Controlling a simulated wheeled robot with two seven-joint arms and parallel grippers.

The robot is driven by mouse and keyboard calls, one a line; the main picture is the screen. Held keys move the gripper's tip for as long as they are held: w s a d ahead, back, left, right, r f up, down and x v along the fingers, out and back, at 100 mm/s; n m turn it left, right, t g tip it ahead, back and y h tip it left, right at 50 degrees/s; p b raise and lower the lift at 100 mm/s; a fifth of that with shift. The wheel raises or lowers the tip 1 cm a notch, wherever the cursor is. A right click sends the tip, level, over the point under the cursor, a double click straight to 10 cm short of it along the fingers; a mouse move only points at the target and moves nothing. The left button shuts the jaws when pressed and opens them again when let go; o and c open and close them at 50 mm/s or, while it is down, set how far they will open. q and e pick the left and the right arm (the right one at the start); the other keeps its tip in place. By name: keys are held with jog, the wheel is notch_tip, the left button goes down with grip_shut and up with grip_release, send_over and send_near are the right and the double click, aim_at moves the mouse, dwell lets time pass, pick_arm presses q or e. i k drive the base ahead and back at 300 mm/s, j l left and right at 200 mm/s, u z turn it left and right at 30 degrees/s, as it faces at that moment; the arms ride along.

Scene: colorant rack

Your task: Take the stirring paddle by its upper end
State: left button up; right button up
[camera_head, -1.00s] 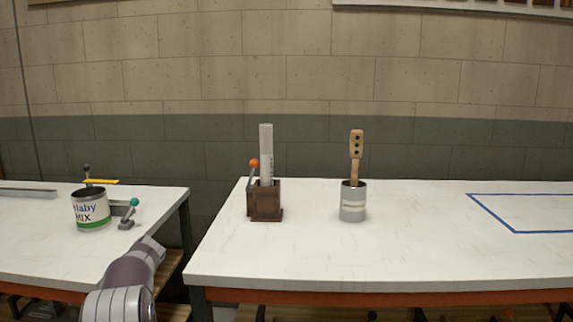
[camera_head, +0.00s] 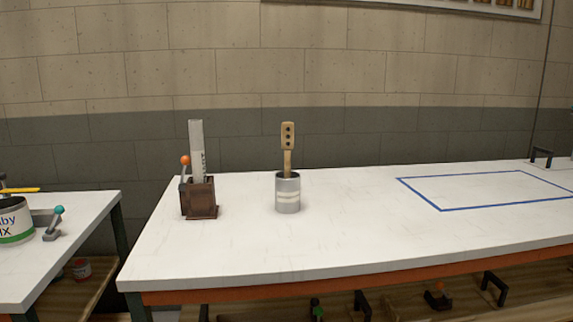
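The stirring paddle (camera_head: 288,138) is light wood with dark holes in its broad upper end. It stands nearly upright in a grey can (camera_head: 288,196) with a pale band, on the white table. Its lower end is hidden inside the can. Neither of my grippers shows in the head view now.
A brown holder (camera_head: 199,198) with a pale tube (camera_head: 197,150) and an orange-knobbed lever (camera_head: 185,162) stands left of the can. A blue-outlined rectangle (camera_head: 440,210) marks the table at right. A labelled paint can (camera_head: 14,222) is on the left table, across a gap.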

aim_at(288, 128)
jog(key=i+l, duration=0.8)
jog(key=i, duration=0.15)
jog(key=z, duration=0.05)
